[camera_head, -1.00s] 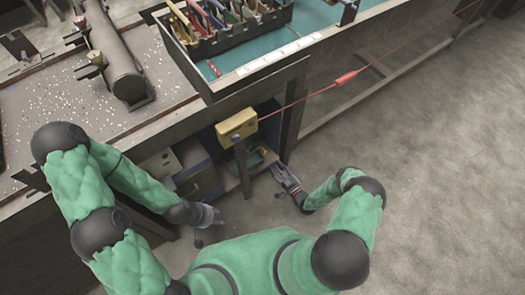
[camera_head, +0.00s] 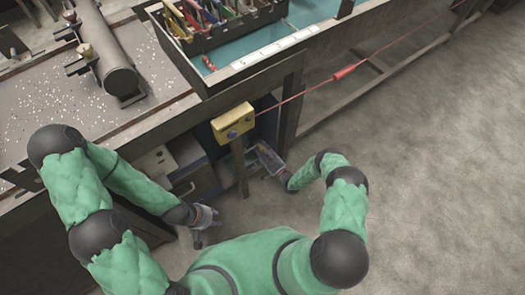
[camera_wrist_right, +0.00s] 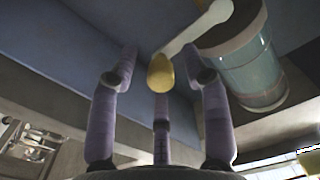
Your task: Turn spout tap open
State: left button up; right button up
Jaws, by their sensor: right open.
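In the right wrist view a yellow, egg-shaped knob (camera_wrist_right: 160,72) shows between my right gripper's spread fingertips. A pale bar (camera_wrist_right: 195,27) runs from near it up to the right, beside a clear cylinder (camera_wrist_right: 250,68). I cannot tell for sure which of these is the tap, or whether any finger touches the knob. My right gripper (camera_wrist_right: 159,60) is open and empty. In the head view it (camera_head: 266,160) reaches in under the bench, and the tap cannot be made out there. My left gripper (camera_head: 205,217) hangs low in front of the bench; its fingers are too small to read.
A yellow box (camera_head: 233,122) on a post stands at the bench front, left of my right gripper, with a red cord (camera_head: 305,92) running from it. The bench (camera_head: 140,128) overhangs the shelf space. The floor (camera_head: 430,160) on the right is clear.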

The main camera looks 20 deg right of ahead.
grip_shut()
